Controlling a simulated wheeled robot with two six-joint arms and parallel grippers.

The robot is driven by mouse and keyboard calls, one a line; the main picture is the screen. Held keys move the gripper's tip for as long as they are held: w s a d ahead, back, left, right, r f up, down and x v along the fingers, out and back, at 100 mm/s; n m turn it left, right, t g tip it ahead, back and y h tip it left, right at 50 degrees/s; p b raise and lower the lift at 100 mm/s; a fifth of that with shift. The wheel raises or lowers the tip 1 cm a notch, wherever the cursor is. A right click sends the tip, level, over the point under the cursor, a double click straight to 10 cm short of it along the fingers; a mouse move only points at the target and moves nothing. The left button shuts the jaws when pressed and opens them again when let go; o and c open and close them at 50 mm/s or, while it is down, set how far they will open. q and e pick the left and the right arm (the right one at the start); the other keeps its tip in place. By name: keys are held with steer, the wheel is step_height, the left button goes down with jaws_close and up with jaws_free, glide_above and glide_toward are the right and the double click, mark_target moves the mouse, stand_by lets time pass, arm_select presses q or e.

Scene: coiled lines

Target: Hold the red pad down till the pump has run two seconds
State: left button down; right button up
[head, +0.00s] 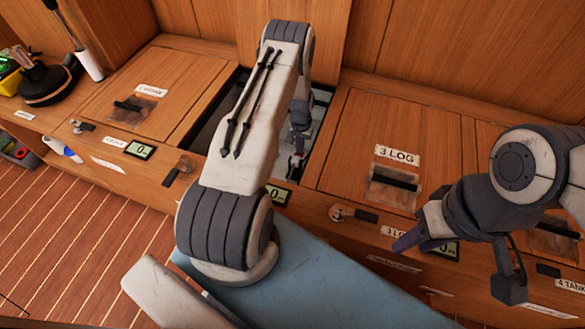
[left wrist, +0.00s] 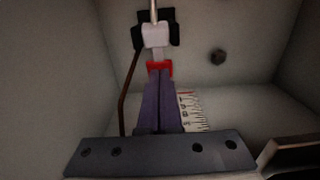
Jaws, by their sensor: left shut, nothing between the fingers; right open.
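The red pad (left wrist: 160,66) shows in the left wrist view at the foot of a white and black fitting (left wrist: 156,35) on a thin rod. My left gripper (left wrist: 160,75) is shut and empty, its purple fingertips at the pad's lower edge. They seem to touch it; I cannot tell if it is pressed down. In the head view my left arm reaches into the open well, and its gripper (head: 296,163) is small and partly hidden. No pump can be clearly made out. My right gripper (head: 408,240) is open and empty over the front edge by the 3 LOG hatch.
The well's pale walls (left wrist: 60,60) stand close around my left gripper, with a marked scale (left wrist: 192,110) beside the fingers. A closed 3 LOG hatch (head: 360,140) lies right and another closed hatch (head: 150,85) left. A small display (head: 279,195) sits before the well, partly hidden.

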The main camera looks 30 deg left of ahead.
arm_select(q)
steer(key=shift+r, duration=0.1)
step_height(320, 180, up, 9)
steer(key=p, duration=0.7)
stand_by(0.5)
